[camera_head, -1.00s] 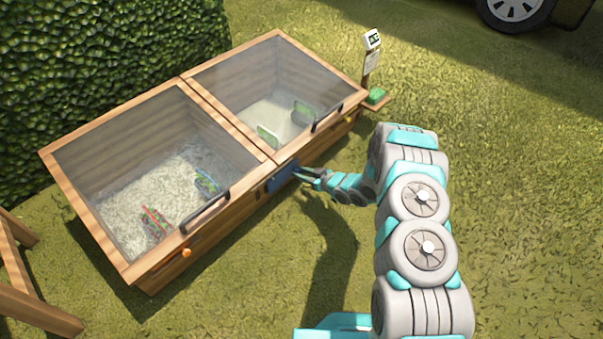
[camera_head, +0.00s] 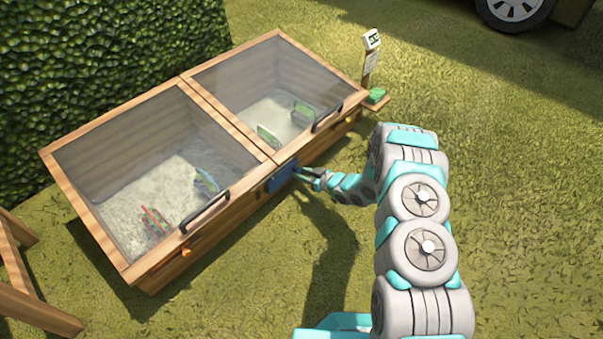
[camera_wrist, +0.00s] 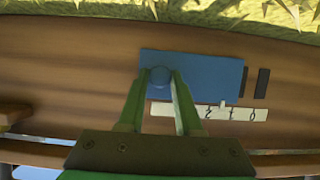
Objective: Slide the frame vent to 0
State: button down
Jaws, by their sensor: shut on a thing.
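The frame vent is a blue sliding plate (camera_head: 283,177) on the front wall of the wooden cold frame. In the wrist view the blue plate (camera_wrist: 208,72) has a round blue knob (camera_wrist: 160,77). My gripper (camera_wrist: 161,82) is shut on the knob, one finger on each side; it also shows in the head view (camera_head: 299,173). A pale scale strip (camera_wrist: 180,113) beside the plate shows 2, 1 and 0, upside down in this view. The plate's small white pointer (camera_wrist: 222,104) stands between 2 and 1. Dark slots (camera_wrist: 262,83) show beyond the plate's 0-side end.
A wooden stand (camera_head: 30,290) is at lower left. The grass in front is open.

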aim_at(280, 181)
jog(key=s+a, duration=0.4)
jog(key=s, duration=0.1)
jog(key=shift+s+a+p, duration=0.15)
jog(key=shift+s+p, duration=0.05)
jog(key=shift+p, duration=0.2)
jog(key=c, duration=0.6)
grip_release()
jog(key=shift+r, duration=0.1)
jog(key=shift+s+d+r, duration=0.15)
jog(key=shift+s+d, duration=0.05)
jog(key=shift+d, duration=0.15)
jog(key=v, duration=0.7)
jog(key=shift+p, duration=0.4)
